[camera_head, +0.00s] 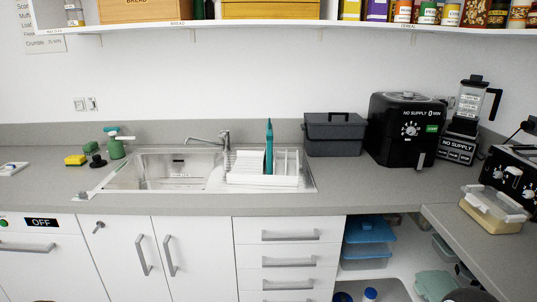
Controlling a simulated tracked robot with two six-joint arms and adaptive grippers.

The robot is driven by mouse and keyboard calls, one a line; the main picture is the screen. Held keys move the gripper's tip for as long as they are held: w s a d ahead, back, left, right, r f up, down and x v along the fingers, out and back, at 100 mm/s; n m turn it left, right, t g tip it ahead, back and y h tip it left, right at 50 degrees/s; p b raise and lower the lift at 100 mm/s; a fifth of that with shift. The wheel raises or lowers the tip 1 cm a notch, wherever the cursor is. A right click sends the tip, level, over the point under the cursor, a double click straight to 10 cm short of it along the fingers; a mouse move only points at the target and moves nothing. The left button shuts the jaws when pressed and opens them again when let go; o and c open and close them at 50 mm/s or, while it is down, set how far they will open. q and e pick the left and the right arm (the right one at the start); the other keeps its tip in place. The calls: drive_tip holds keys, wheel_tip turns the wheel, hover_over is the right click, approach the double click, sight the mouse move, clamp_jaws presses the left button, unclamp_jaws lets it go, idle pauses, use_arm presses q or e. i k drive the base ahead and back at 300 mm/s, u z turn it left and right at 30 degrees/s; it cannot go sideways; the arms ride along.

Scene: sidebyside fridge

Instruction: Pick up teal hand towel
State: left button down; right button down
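I cannot clearly tell which thing is the teal hand towel. A narrow teal item (269,148) stands upright in the white dish rack (262,181) beside the sink; its shape does not show whether it is cloth. Neither of my grippers is in view.
The sink (178,168) has a faucet (225,138) behind it. A dark lidded bin (334,134), a black air fryer (405,128) and a blender (468,118) stand to the right. A shelf (290,27) overhangs the counter. The front counter strip (375,190) is clear.

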sight(270, 133)
drive_tip(key=z, duration=1.7)
drive_tip(key=i, duration=0.1)
drive_tip(key=u, duration=3.7)
drive_tip(key=i, duration=0.45)
drive_tip(key=u, duration=0.3)
drive_tip(key=i, duration=0.7)
drive_tip(key=z, duration=2.95)
drive_tip(key=i, duration=1)
drive_tip(key=u, duration=0.1)
